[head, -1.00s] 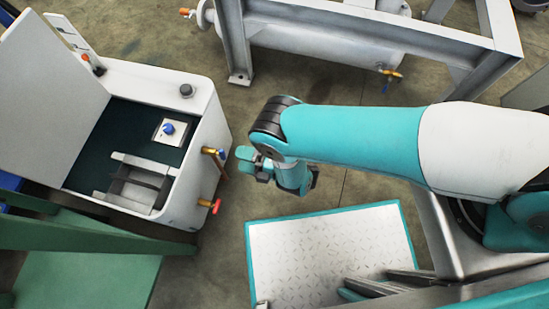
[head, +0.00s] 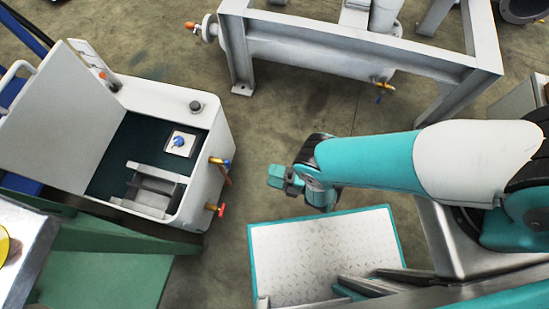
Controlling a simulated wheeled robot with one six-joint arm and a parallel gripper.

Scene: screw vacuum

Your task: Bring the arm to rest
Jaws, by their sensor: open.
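My gripper (head: 274,176) is at the end of my teal and white arm in the head view, pointing left. It hangs over the floor gap between the white machine and my base plate, apart from both. Its fingers are small and partly hidden by the wrist, and nothing shows held in it. The white machine (head: 212,150) stands to the left with its lid (head: 60,125) raised. Inside its dark well are a square plate with a blue knob (head: 179,142) and a grey bracket (head: 150,190).
A grey steel frame (head: 350,55) with a tank stands at the back. A green structure (head: 105,265) is at lower left. Bare floor (head: 290,120) lies between.

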